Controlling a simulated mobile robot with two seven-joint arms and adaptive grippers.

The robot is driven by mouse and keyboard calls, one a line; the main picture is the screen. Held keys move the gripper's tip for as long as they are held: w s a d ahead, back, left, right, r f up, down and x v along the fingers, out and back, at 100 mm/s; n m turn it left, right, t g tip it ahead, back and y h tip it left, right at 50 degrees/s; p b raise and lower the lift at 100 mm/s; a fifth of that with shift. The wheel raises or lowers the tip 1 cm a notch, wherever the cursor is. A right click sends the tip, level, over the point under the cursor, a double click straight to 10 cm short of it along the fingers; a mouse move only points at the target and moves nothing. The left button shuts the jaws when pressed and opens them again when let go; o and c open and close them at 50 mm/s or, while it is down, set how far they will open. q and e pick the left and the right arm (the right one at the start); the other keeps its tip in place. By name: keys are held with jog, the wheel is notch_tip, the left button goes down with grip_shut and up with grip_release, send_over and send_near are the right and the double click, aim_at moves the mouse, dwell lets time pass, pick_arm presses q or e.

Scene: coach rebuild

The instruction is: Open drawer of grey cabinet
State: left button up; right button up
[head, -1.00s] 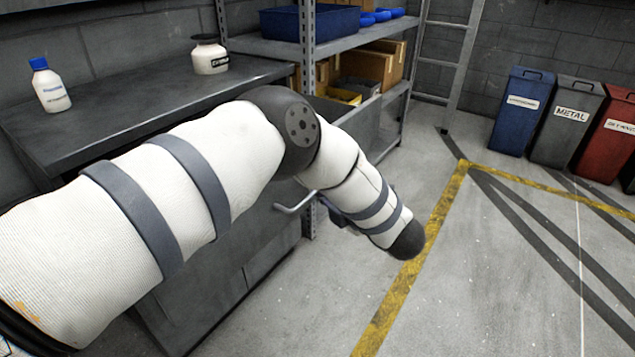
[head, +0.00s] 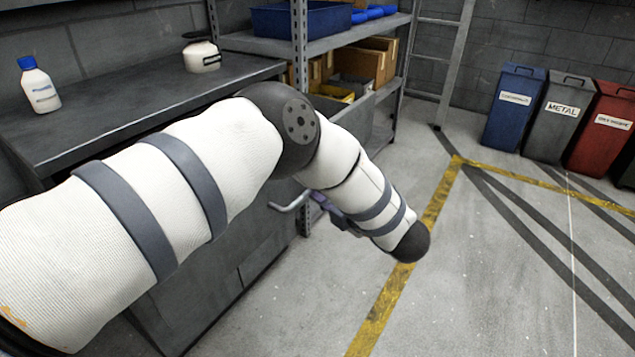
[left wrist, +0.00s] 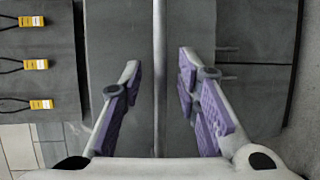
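The grey cabinet (head: 215,285) stands under the dark worktop at the left of the head view, partly hidden behind my left arm. Its bar handle (head: 290,203) sticks out from the front, just below my elbow. My left gripper (head: 319,197) is mostly hidden by its own forearm, close to the right of the handle. In the left wrist view my left gripper (left wrist: 159,58) is open, with purple pads on both sides of the long thin handle (left wrist: 159,85). Neither finger appears to touch it. The drawer's edges are largely hidden in the head view. My right gripper is not in view.
A white bottle (head: 40,86) and a white jar (head: 201,55) stand on the worktop (head: 115,105). A shelf rack (head: 300,45) with boxes stands beyond the cabinet. Several bins (head: 556,118) line the back wall. The floor (head: 490,290) at the right is clear.

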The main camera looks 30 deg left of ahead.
pick_arm(q)
jog(key=v, duration=1)
jog(key=shift+d, duration=0.2)
jog(key=s+a+f+m+t+h+p, duration=0.1)
jog(key=s+f+m+h, duration=0.45)
jog(key=f+m, duration=0.4)
jog(key=s+f+m+h+p, duration=0.1)
jog(key=s+f+m+h, duration=0.45)
jog(key=f+m, duration=0.45)
jog(key=s+a+m+g+h+p, duration=0.1)
jog(key=s+m+g, duration=0.4)
jog(key=s, duration=1.2)
jog(key=s+a+m+g+h, duration=0.2)
jog(key=s+m+g, duration=0.3)
jog(key=s, duration=1.2)
jog(key=shift+a+m+g+p, duration=0.35)
jog(key=shift+a+m+g, duration=0.1)
jog(key=shift+m, duration=0.3)
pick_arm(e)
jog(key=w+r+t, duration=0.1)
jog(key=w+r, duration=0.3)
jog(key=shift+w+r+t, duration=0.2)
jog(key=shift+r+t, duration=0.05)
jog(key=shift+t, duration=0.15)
